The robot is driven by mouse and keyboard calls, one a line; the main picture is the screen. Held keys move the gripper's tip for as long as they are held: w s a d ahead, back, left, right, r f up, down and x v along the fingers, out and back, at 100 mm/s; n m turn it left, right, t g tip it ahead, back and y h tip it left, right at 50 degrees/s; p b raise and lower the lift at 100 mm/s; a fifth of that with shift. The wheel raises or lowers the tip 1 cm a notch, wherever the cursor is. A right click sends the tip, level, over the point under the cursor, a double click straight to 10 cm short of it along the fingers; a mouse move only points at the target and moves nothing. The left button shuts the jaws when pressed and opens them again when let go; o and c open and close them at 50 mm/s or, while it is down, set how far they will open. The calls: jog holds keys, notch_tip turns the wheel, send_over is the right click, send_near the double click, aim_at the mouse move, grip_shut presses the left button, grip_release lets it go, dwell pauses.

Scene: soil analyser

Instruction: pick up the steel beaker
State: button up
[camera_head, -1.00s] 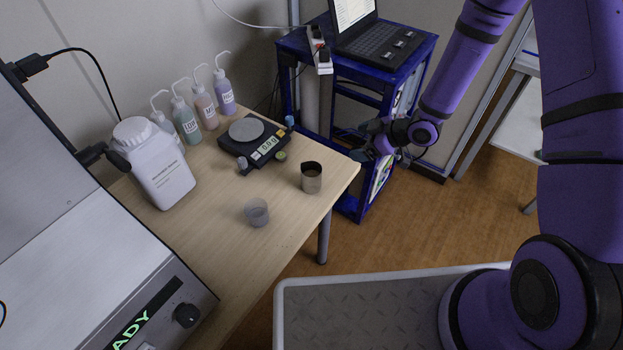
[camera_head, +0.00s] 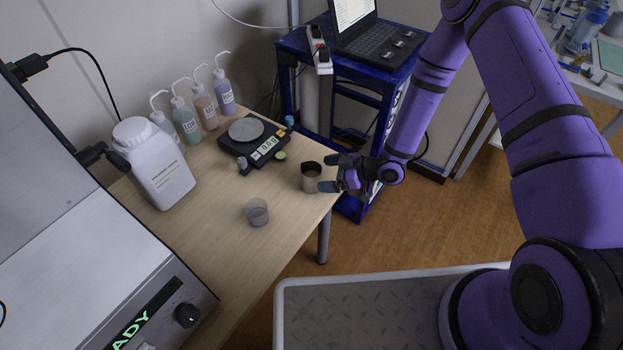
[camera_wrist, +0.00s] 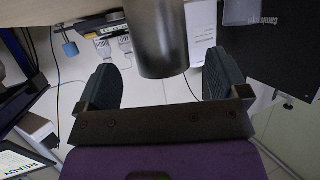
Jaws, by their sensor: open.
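The steel beaker (camera_head: 311,178) stands upright near the right edge of the wooden table. My gripper (camera_head: 328,173) is open at the beaker's right side, with its fingertips reaching towards the beaker in the head view. In the wrist view the beaker (camera_wrist: 157,38) shows as a dark cylinder at the top middle. The fingers of my gripper (camera_wrist: 163,85) are spread wide, one on each side of its line, with clear space between them and the beaker. Whether a fingertip touches it cannot be told from the head view.
A white jug (camera_head: 155,165) and several wash bottles (camera_head: 187,122) stand further left. A blue cart (camera_head: 350,75) is behind my gripper.

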aim_at(311, 173)
jog(key=x, duration=0.5)
jog(key=shift+a+r, duration=0.15)
jog(key=shift+a, duration=0.05)
jog(key=c, duration=1.1)
jog(key=shift+r, duration=0.1)
